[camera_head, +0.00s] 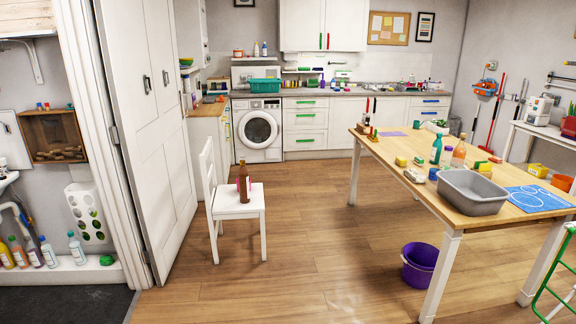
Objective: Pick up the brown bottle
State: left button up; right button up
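A brown bottle (243,184) stands upright on the seat of a white chair (225,207), left of the middle of the view. A small pink-red patch shows on the seat beside its base. Neither of my grippers shows in this view.
The wooden table (400,150) holds a grey basin (472,192) and several small items. A purple bucket (419,265) stands on the floor by its front leg. Tall white doors (150,120) stand left of the chair. The wooden floor (320,240) between chair and table is clear.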

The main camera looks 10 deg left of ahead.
aim_at(243, 175)
jog(key=i+j+u, duration=0.25)
jog(key=i, duration=0.75)
jog(key=i+u, duration=0.3)
jog(key=i, duration=0.65)
